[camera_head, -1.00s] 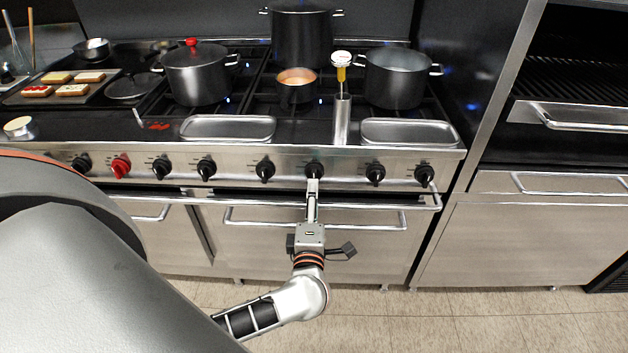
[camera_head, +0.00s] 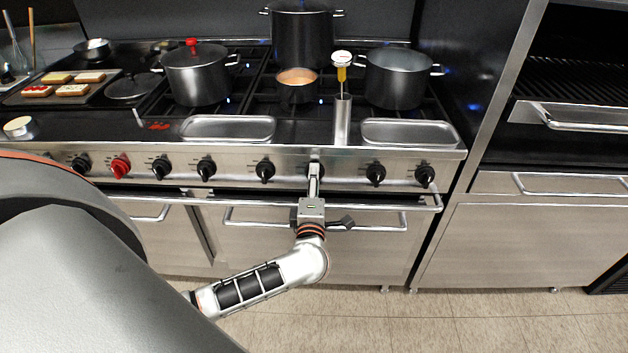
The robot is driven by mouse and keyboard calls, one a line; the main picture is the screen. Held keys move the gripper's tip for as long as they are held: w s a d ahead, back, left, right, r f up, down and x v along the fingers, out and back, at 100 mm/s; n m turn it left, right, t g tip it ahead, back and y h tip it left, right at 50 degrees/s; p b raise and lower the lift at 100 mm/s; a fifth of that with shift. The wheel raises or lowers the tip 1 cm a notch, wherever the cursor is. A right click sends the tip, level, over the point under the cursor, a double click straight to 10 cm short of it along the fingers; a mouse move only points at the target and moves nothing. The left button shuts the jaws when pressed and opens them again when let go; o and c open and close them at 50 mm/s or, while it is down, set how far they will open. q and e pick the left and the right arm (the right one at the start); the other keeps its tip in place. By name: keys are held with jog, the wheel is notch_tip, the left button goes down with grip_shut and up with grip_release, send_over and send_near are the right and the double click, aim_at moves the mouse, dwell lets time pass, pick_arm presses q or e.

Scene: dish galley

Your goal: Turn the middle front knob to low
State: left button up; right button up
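A row of knobs runs along the stove's steel front panel. My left gripper (camera_head: 314,172) comes up from below at one black knob (camera_head: 315,167), right of the panel's centre. The gripper's narrow fingers cover most of that knob, so its pointer is hidden. The fingers look lined up one behind the other, and I cannot tell whether they are open or shut on the knob. The black knobs on either side, a left one (camera_head: 265,170) and a right one (camera_head: 376,173), are clear of the gripper. My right gripper is not in view.
A steel rail (camera_head: 380,226) runs below the knobs, and the gripper's body is in front of it. A saucepan (camera_head: 297,93), larger pots and steel trays (camera_head: 228,128) stand on the stove top. The floor in front is clear.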

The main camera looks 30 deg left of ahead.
pick_arm(q)
jog(key=c, duration=0.3)
jog(key=shift+n, duration=0.3)
jog(key=shift+n+b, duration=0.65)
jog(key=shift+n, duration=2.55)
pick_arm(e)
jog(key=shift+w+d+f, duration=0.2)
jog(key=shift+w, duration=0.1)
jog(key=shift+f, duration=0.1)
pick_arm(q)
jog(key=o, duration=1.1)
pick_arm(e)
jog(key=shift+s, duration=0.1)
